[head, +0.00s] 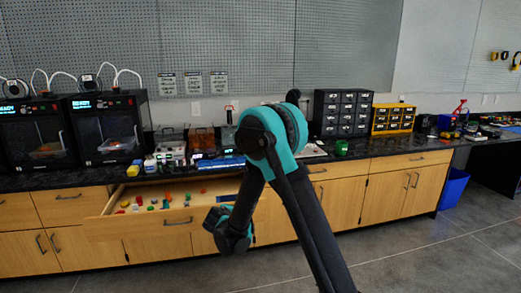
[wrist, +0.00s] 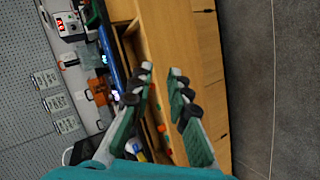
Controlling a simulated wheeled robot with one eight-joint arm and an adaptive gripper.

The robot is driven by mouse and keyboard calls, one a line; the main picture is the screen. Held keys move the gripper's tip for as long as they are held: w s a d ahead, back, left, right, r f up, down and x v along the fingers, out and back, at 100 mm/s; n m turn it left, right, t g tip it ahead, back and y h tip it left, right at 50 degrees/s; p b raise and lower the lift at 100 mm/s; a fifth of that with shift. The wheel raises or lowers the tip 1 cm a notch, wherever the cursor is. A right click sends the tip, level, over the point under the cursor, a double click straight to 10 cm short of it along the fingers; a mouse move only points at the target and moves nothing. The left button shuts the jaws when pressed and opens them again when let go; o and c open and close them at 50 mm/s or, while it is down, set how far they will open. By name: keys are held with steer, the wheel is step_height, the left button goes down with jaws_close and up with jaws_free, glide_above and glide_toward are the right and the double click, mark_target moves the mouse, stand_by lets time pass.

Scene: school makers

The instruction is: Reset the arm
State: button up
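My teal and black arm rises through the middle of the head view, bends at its elbow, and comes down to my wrist in front of the drawer. In the wrist view my gripper (wrist: 161,74) is open, with its two fingers apart and nothing between them. In the head view the fingers cannot be made out. The open drawer (head: 165,223) stands just behind my wrist and holds several small coloured pieces. In the wrist view the cabinet front (wrist: 205,50) appears turned on its side beyond the fingers.
The black counter (head: 52,178) carries two 3D printers (head: 108,128), a black parts organizer (head: 341,113), a yellow organizer (head: 393,118) and a green cup (head: 341,147). A blue bin (head: 453,188) stands on the floor at right. The grey floor (head: 420,255) in front is clear.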

steer(key=s+d+r+m+g, duration=0.2)
steer(key=s+d, duration=0.2)
steer(key=d, duration=0.4)
steer(key=s+d+r+m+g+h, duration=0.1)
steer(key=s+d+m, duration=0.2)
steer(key=s+d, duration=0.35)
steer(key=s+d+r+m+g, duration=0.2)
steer(key=d, duration=0.8)
steer(key=s+d+f+m+g+y, duration=0.1)
steer(key=s+d+f+m, duration=0.1)
steer(key=s, duration=0.8)
steer(key=s+d+f+m+g+y, duration=0.1)
steer(key=s+d+m, duration=0.3)
steer(key=s, duration=0.7)
steer(key=shift+s+d+f+m+g, duration=0.3)
steer(key=shift+d+g, duration=0.2)
steer(key=shift+d, duration=0.3)
steer(key=shift+w, duration=0.1)
